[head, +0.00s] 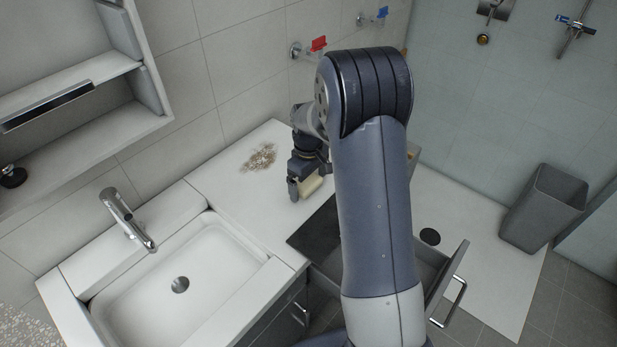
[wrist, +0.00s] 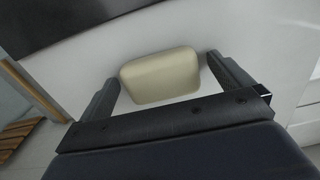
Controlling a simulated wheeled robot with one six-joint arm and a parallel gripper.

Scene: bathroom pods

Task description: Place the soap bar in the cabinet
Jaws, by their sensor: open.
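The soap bar (head: 309,187) is a cream, rounded block on the white counter, partly hidden by my gripper in the head view. In the wrist view the soap bar (wrist: 160,76) lies between the two fingers, with a narrow gap on each side. My gripper (head: 307,177) is open and low over the counter; it also shows in the wrist view (wrist: 162,70). An open wall cabinet (head: 75,80) with white shelves hangs at the upper left of the head view. Below the counter is a grey cabinet front (head: 285,322) with a handle.
A sink (head: 165,285) with a faucet (head: 128,220) lies left of the soap. An open drawer (head: 435,268) juts out at right, partly hidden by my arm. A grey bin (head: 543,208) stands farther right.

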